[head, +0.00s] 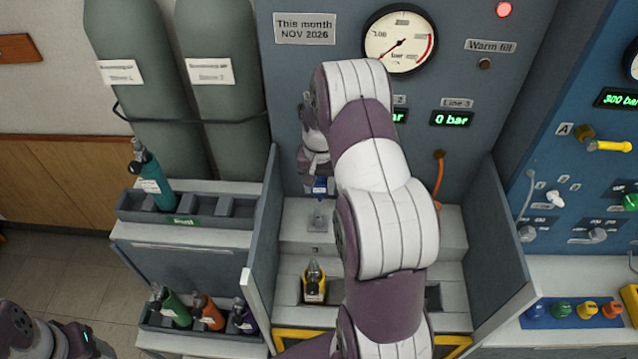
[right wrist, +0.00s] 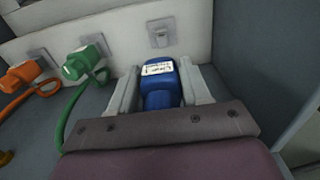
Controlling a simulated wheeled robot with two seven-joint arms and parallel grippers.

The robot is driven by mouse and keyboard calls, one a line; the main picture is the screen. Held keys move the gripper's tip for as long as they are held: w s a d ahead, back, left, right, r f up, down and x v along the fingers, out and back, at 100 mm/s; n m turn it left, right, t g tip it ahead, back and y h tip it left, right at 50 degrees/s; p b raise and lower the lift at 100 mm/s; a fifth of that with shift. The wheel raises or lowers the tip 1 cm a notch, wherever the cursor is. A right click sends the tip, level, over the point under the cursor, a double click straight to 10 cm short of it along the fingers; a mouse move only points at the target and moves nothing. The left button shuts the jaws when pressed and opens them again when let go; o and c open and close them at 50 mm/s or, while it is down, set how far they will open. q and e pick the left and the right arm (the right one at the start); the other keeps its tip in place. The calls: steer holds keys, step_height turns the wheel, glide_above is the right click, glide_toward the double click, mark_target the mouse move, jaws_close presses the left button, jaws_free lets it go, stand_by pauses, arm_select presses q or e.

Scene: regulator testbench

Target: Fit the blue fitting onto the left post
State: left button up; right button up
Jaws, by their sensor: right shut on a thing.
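The blue fitting (head: 320,186) is between the fingers of my right gripper (head: 318,180), which points down at the left of the test bay. In the right wrist view the blue fitting (right wrist: 160,88), with a white label on top, sits between the two grey fingers of my shut right gripper (right wrist: 160,92). A small grey post on a square plate (head: 318,213) stands on the white ledge below the fitting, apart from it in the head view. The bare plate also shows in the right wrist view (right wrist: 160,33). My left gripper's fingers are not visible.
A yellow-black regulator (head: 314,284) stands in the lower left nest. Green (right wrist: 84,62) and orange (right wrist: 25,74) fittings with hoses sit on their plates beside the bare one. Bay side walls (head: 262,250) flank the arm. My right arm hides the bay's middle.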

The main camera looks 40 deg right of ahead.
steer(key=shift+f, duration=0.5)
steer(key=shift+a+f+b, duration=0.45)
steer(key=shift+f+b, duration=0.1)
steer(key=shift+b, duration=0.25)
steer(key=shift+f+b, duration=0.3)
steer(key=shift+d+f+b, duration=0.25)
steer(key=shift+f+b, duration=0.5)
steer(key=shift+f, duration=0.35)
steer(key=shift+a+f+b, duration=0.15)
steer(key=shift+f+b, duration=0.65)
steer(key=shift+f, duration=0.15)
steer(key=shift+p, duration=0.35)
